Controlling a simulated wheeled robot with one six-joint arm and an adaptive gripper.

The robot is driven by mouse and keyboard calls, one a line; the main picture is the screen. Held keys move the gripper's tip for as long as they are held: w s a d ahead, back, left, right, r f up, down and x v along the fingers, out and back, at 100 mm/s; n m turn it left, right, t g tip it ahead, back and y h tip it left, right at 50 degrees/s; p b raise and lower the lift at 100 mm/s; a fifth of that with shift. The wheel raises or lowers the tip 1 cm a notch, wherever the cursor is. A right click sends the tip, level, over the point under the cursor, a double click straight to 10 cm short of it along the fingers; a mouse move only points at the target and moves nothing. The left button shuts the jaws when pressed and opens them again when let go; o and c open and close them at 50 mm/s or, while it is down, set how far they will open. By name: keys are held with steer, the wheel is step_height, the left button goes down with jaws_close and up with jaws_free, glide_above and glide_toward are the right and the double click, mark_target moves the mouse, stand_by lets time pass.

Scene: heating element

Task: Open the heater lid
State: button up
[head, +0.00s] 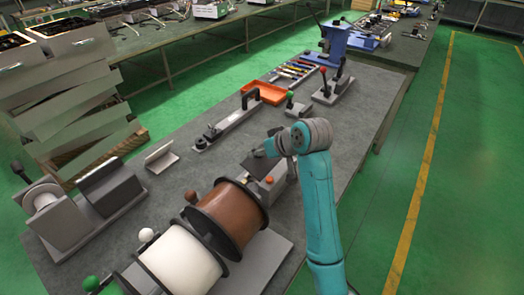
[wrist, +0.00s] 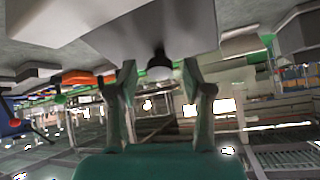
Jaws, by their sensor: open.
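The heater (head: 272,188) is a small grey box with a red button, on the workbench behind the brown spool in the head view. A dark tilted plate (head: 256,163), which looks like its lid, shows at its upper left. My gripper (head: 272,146) is at the heater's top, partly hidden by my wrist. In the wrist view, my gripper (wrist: 160,82) is open, with one finger on each side of a dark round knob (wrist: 160,63) under a pale grey body (wrist: 140,30). I cannot tell whether the fingers touch the knob.
The brown spool (head: 228,215) and white spool (head: 180,262) stand close in front of the heater. A black-handled fixture (head: 230,122), an orange tray (head: 264,93) and a lever device (head: 333,88) are behind it. The bench (head: 345,145) is bare to the right.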

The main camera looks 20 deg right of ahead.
jaws_close()
steer(key=shift+s+d, duration=0.1)
stand_by(0.3)
steer(key=shift+s+d+r+t+y, duration=0.15)
steer(key=shift+s+d+t+y, duration=0.15)
steer(key=shift+t, duration=0.25)
steer(key=shift+s+d+r+t+y, duration=0.15)
steer(key=shift+s+t+y, duration=0.2)
steer(key=shift+t, duration=0.2)
steer(key=s+t+y, duration=0.1)
steer(key=d+t+y, duration=0.1)
steer(key=t, duration=0.1)
steer(key=shift+s+d+r+m, duration=0.1)
steer(key=shift+s+d+m, duration=0.05)
steer(key=shift+s+m, duration=0.25)
steer(key=s+t+y, duration=0.1)
steer(key=d+t, duration=0.1)
steer(key=t, duration=0.1)
steer(key=shift+s+d+m+y, duration=0.15)
steer(key=shift+s+m+y, duration=0.15)
steer(key=shift+s+y, duration=0.05)
steer(key=shift+s+d+f+t+y, duration=0.4)
steer(key=shift+s+t+y, duration=0.1)
steer(key=shift+t, duration=0.6)
steer(key=shift+s, duration=0.1)
